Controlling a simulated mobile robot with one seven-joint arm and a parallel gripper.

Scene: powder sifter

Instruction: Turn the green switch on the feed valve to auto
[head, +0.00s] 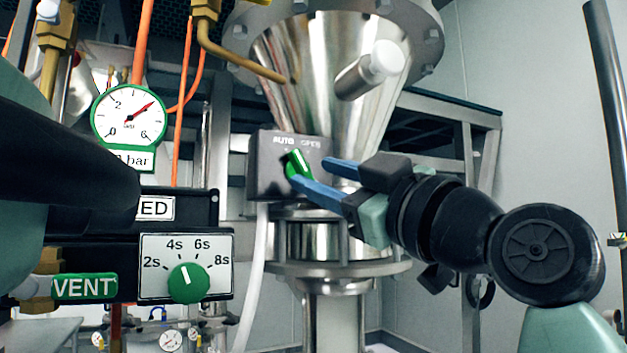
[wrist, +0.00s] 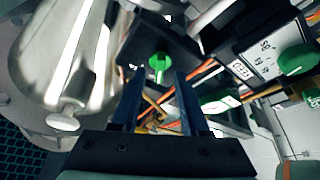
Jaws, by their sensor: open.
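The green switch (head: 298,163) sits on the front of a dark grey box (head: 262,180) below the steel hopper. The box is lettered AUTO at its upper left and, less clearly, OPEN at its upper right. The switch's handle leans up and to the left, its top near the AUTO lettering. My gripper (head: 309,172) is open at the box, one blue finger at the switch's lower end and the other to its right. In the wrist view the switch (wrist: 159,66) shows between and beyond the two fingertips (wrist: 157,78). I cannot tell whether a finger touches it.
The steel hopper (head: 320,60) rises behind the box, with a white-capped stub (head: 385,58) sticking out. To the left are a pressure gauge (head: 129,114), a timer panel with a green knob (head: 187,283) and a green VENT tag (head: 84,287). A white hose (head: 254,275) hangs under the box.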

